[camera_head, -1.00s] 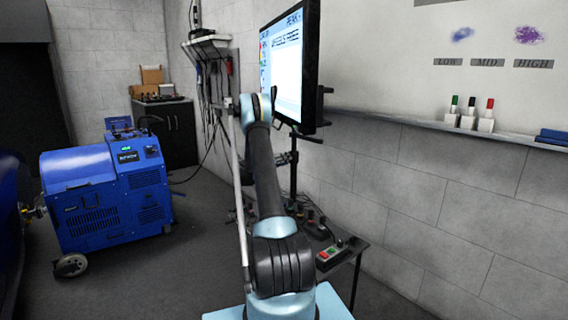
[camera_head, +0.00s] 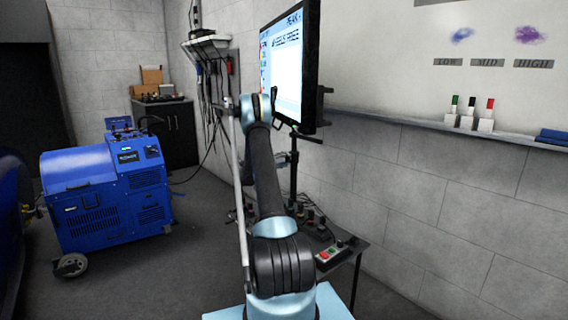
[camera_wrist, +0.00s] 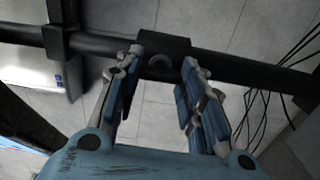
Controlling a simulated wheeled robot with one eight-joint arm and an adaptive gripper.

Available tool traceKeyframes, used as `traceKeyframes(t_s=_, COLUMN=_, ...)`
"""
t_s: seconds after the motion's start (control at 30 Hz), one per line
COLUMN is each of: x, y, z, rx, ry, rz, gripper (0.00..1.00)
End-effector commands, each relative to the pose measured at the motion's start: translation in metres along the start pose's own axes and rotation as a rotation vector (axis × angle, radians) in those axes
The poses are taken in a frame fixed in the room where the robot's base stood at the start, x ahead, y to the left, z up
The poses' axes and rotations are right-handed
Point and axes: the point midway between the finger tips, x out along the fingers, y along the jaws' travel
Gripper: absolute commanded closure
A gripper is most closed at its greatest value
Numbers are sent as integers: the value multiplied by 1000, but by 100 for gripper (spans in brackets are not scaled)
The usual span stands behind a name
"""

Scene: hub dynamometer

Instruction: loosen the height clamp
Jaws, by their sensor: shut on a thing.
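In the wrist view, a black clamp block (camera_wrist: 178,46) sits around a dark pole that runs across the picture. A rounded grey part shows on its near face. My gripper (camera_wrist: 162,62) has one finger on each side of this part and is shut on the clamp. The fingers stand apart, and the exact contact is hard to see. In the head view, the upright monitor pole (camera_head: 293,185) stands behind my arm. My gripper and the clamp are mostly hidden there.
The large monitor (camera_head: 290,65) hangs above the pole. A small table with a control box (camera_head: 335,252) stands against the right wall. The blue dynamometer (camera_head: 105,195) is on the floor at left. Loose cables (camera_wrist: 285,60) hang at right in the wrist view.

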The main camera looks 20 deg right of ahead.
Motion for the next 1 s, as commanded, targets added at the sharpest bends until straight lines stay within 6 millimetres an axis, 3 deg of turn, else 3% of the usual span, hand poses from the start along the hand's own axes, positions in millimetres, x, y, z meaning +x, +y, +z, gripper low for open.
traceKeyframes(t_s=0.5, x=-3, y=-2, z=-4, rx=-16, ry=9, rz=-4, gripper=87)
traceKeyframes(t_s=0.53, x=-3, y=-2, z=-4, rx=-16, ry=9, rz=-3, gripper=57)
traceKeyframes(t_s=0.6, x=-2, y=-2, z=-3, rx=-16, ry=7, rz=-3, gripper=43)
traceKeyframes(t_s=1.0, x=-4, y=-1, z=-1, rx=-16, ry=3, rz=-1, gripper=43)
